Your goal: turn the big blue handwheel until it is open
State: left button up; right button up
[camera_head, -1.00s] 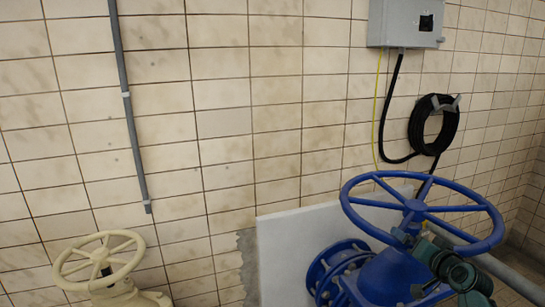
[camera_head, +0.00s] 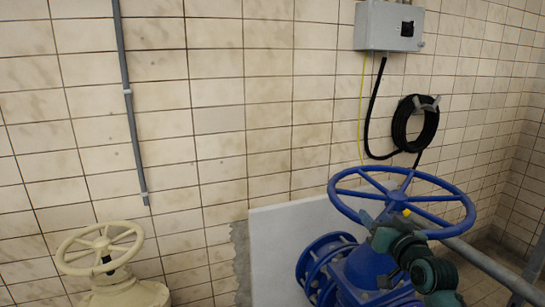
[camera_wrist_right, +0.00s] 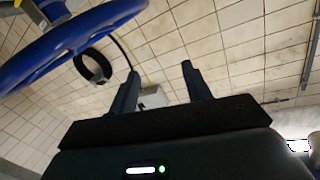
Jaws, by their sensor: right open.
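The big blue handwheel (camera_head: 452,191) sits on a blue valve at the lower right of the head view. Its spokes and hub show, with a small yellow spot near the hub. My right gripper (camera_head: 371,219) is just below the near left part of the wheel, in front of the hub. In the right wrist view, my right gripper (camera_wrist_right: 160,82) has its two dark fingers apart with nothing between them. The blue rim (camera_wrist_right: 70,42) passes to the left of the fingers. Whether a finger touches the wheel I cannot tell. My left gripper is out of view.
A cream handwheel (camera_head: 101,245) stands at lower left. A grey box (camera_head: 390,26) and a coiled black hose (camera_head: 414,124) hang on the tiled wall. A pale panel (camera_head: 280,245) stands behind the blue valve.

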jog(key=s+a+f+n+g+h, duration=0.1)
jog(key=s+f+g, duration=0.1)
jog(key=s+f, duration=0.7)
jog(key=s+a+f+n+g, duration=0.15)
jog(key=s+f, duration=0.45)
jog(key=f, duration=0.6)
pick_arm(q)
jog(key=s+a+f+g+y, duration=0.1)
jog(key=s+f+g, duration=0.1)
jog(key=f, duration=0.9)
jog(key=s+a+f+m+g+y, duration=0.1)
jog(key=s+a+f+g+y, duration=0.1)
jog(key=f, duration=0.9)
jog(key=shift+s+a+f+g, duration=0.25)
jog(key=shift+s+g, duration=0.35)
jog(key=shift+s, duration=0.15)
pick_arm(e)
jog(key=s+a+f+g, duration=0.2)
jog(key=s+f, duration=0.3)
jog(key=s, duration=0.4)
jog(key=s+a+f+n+g+y, duration=0.1)
jog(key=s+a+f, duration=0.3)
jog(key=s, duration=0.6)
notch_tip(320, 180, down, 2)
jog(key=shift+s+a+f+g, duration=0.15)
jog(key=shift+s+g, duration=0.1)
jog(key=shift+g, duration=0.2)
